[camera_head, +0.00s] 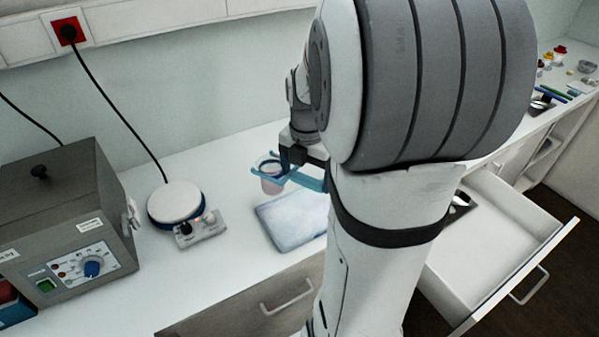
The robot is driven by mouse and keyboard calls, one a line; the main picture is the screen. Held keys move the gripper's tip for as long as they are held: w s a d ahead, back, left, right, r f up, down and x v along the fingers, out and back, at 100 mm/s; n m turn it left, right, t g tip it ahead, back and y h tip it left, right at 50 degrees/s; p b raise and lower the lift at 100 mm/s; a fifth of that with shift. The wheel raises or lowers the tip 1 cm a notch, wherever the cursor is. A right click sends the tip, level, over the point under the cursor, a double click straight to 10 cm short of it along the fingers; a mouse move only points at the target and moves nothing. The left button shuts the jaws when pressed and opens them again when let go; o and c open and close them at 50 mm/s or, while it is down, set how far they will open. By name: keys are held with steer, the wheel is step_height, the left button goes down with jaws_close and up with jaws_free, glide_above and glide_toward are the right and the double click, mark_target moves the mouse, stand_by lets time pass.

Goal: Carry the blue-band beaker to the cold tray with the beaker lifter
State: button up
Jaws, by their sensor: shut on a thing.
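My gripper (313,158) is partly hidden behind my own arm. It is shut on the teal beaker lifter (312,183). The lifter's front end is around a small clear beaker (271,185) with pinkish contents. A blue rim or band shows near the beaker's top, but it is hard to tell from the lifter. The beaker looks upright, near the back left edge of the pale blue-grey cold tray (290,222). I cannot tell whether its base is lifted or touches the worktop. My arm hides the tray's right side.
A round white hotplate (175,201) with a control box stands left of the tray. A grey heater box (62,215) stands at far left. An open drawer (500,240) juts out at right. Small items, including coloured pens (556,93), lie on the far right worktop.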

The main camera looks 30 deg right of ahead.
steer(key=shift+s+d+f, duration=0.1)
steer(key=shift+s+d, duration=0.45)
steer(key=shift+d, duration=0.3)
steer(key=shift+s+d+f, duration=0.1)
steer(key=shift+s+d, duration=0.45)
steer(key=shift+d, duration=0.25)
steer(key=s+d, duration=0.2)
steer(key=d, duration=0.1)
steer(key=s+d+b, duration=0.1)
steer(key=shift+d+f, duration=0.3)
steer(key=shift+f, duration=0.2)
steer(key=shift+f+b, duration=1.7)
steer(key=shift+f, duration=0.45)
steer(key=shift+f+b, duration=1.65)
steer(key=shift+f, duration=0.5)
